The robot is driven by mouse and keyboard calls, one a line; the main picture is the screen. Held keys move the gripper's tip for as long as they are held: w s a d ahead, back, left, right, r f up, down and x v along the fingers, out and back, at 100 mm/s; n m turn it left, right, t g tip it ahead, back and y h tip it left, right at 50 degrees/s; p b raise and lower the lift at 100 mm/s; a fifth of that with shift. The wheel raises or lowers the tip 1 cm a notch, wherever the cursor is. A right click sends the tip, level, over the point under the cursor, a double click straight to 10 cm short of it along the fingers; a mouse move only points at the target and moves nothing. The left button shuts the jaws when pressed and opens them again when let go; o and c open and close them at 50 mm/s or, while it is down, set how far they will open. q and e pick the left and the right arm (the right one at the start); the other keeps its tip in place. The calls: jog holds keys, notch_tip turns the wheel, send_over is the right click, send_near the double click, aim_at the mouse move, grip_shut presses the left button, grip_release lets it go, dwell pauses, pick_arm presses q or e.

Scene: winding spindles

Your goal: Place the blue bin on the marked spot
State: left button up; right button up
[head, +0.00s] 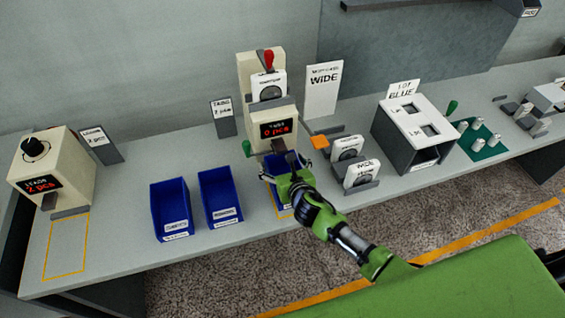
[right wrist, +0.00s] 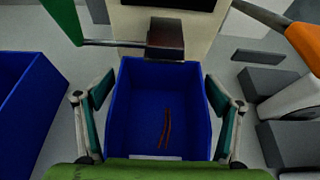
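A blue bin (head: 285,196) stands below the spout of the middle dispenser (head: 265,110). In the right wrist view the bin (right wrist: 158,110) holds thin red pieces. My right gripper (head: 287,170) is at this bin. Its two fingers (right wrist: 160,95) lie along the bin's outer side walls, and their tips appear to touch both walls. The gripper and arm partly hide the bin in the head view. A yellow outlined spot (head: 67,247) on the left of the bench is empty. Part of another yellow outline shows by the bin. My left gripper is not in view.
Two more blue bins stand to the left, one (head: 171,209) beside the other (head: 220,197). A left dispenser (head: 50,168) stands behind the empty spot. White-faced holders (head: 360,172) and a grey-white box (head: 413,133) are to the right. The bench between the left bin and the outline is clear.

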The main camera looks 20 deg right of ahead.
jog(key=shift+s+d+r, duration=0.1)
jog(key=shift+s+r, duration=0.1)
jog(key=shift+r, duration=0.05)
jog(key=shift+s+r, duration=0.15)
jog(key=shift+s, duration=0.2)
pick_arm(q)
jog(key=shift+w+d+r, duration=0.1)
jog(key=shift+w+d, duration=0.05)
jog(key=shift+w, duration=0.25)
pick_arm(e)
jog(key=v, duration=1.1)
